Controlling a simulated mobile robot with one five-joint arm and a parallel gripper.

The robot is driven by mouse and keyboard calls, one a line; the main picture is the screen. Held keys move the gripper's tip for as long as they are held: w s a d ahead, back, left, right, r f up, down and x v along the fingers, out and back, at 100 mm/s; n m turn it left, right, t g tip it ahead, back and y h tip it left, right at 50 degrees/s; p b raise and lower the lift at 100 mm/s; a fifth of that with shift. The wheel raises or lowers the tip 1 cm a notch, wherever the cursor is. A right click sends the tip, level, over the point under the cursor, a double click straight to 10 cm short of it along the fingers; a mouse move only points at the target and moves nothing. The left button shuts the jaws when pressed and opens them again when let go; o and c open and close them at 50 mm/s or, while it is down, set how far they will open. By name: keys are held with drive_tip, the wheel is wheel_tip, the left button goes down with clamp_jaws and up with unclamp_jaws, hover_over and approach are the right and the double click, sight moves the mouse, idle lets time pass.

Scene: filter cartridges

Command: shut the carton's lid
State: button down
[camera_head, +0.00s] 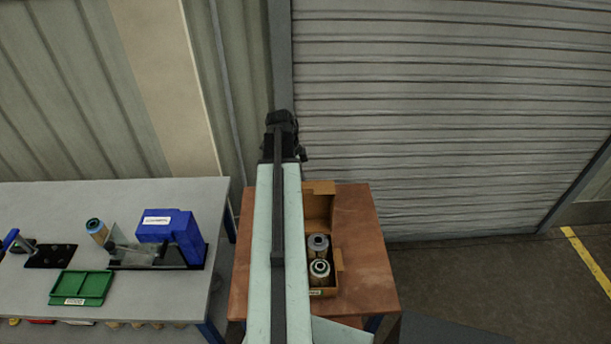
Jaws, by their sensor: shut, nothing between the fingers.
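The cardboard carton (336,282) stands on the brown table, partly hidden on its left by my arm. Its lid (319,208) is open, raised at the far side of the carton. A small side flap (338,260) sticks out on the right. Two filter cartridges sit upright inside, a grey-purple one (318,243) behind and a pale one with a dark centre (320,268) in front. My gripper (281,120) is at the far end of my arm, beyond the carton and to the left of its lid. It is shut and empty, apart from the lid; its fingertips are hard to make out.
The brown table (366,240) is clear to the right of the carton. A grey bench (130,200) on the left holds a blue box (170,228), a green tray (82,288), another cartridge (97,230) and a black fixture. A ribbed shutter (450,120) stands behind.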

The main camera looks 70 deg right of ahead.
drive_tip(key=shift+a, duration=0.1)
drive_tip(key=shift+s+a+r+p, duration=0.25)
drive_tip(key=shift+s+a, duration=0.05)
drive_tip(key=shift+a, duration=0.35)
drive_tip(key=shift+s+a+r+p, duration=0.2)
drive_tip(key=shift+s+a, duration=0.05)
drive_tip(key=shift+a, duration=0.5)
drive_tip(key=shift+s+a+r, duration=0.1)
drive_tip(key=shift+s+a, duration=0.2)
drive_tip(key=shift+a, duration=0.35)
drive_tip(key=shift+s+a+r, duration=0.1)
drive_tip(key=shift+s+a, duration=0.2)
drive_tip(key=shift+a, duration=0.35)
drive_tip(key=shift+s+a, duration=0.2)
drive_tip(key=shift+a, duration=0.3)
wheel_tip(320, 180, up, 10)
drive_tip(key=d+p, duration=0.2)
drive_tip(key=p, duration=0.8)
drive_tip(key=shift+w, duration=0.4)
